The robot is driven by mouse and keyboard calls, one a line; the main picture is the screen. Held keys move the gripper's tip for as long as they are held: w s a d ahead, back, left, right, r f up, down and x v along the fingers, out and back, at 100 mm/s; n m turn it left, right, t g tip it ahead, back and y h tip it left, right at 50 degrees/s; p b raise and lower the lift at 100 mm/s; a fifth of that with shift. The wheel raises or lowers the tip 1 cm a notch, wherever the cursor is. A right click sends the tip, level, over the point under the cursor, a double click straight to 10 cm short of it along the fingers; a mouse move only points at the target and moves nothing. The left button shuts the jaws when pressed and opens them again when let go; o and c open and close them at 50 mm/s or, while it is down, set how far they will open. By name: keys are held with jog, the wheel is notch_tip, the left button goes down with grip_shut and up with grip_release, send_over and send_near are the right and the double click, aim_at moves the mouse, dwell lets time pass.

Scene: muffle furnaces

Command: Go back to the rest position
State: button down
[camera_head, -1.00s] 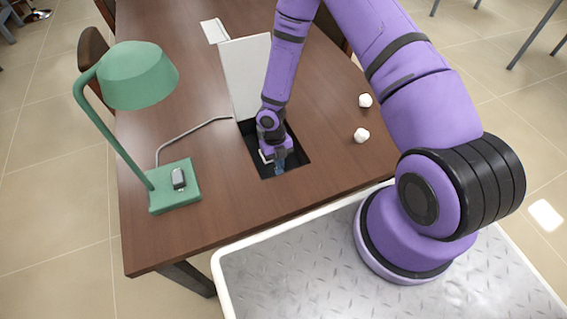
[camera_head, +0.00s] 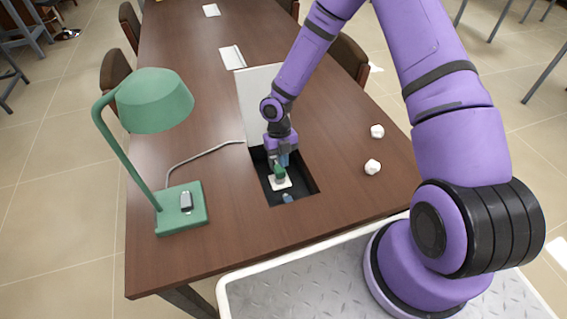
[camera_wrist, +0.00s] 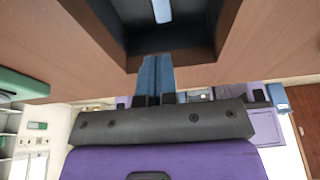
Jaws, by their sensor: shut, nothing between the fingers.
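My gripper (camera_head: 284,160) is over the back part of a dark square recess (camera_head: 309,187) in the brown table. Its blue fingers (camera_wrist: 155,76) are shut together with nothing between them, pointing at the recess in the wrist view. Inside the recess, a small green thing (camera_head: 278,173) stands on a white square piece (camera_head: 281,185), just below the fingertips. A small blue-grey thing (camera_head: 287,198) lies near the front. A pale light-coloured piece (camera_wrist: 161,11) shows inside the recess in the wrist view.
A white panel (camera_head: 255,100) stands raised behind the recess. A green desk lamp (camera_head: 155,101) stands to the left, its cable running towards the panel. Two white lumps (camera_head: 373,167) lie on the table to the right. Chairs (camera_head: 349,59) stand along the table's sides.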

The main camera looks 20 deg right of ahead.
dwell(0.4)
jog(key=s+d+r+m+t+h, duration=0.1)
jog(key=d+r+m, duration=0.2)
jog(key=r+m, duration=0.5)
jog(key=s+d+r+m+t+h, duration=0.1)
jog(key=d+r+m+t, duration=0.15)
jog(key=r, duration=1.05)
jog(key=s+d+r+m+h, duration=0.1)
jog(key=d+r+m, duration=0.2)
jog(key=r+m, duration=0.55)
jog(key=s+d+r+m+t+y, duration=0.2)
jog(key=s+r+m+t, duration=0.3)
jog(key=s+r+m, duration=1.2)
jog(key=s+r+y, duration=0.1)
jog(key=s+r, duration=0.1)
jog(key=s, duration=0.2)
jog(key=shift+s, duration=0.2)
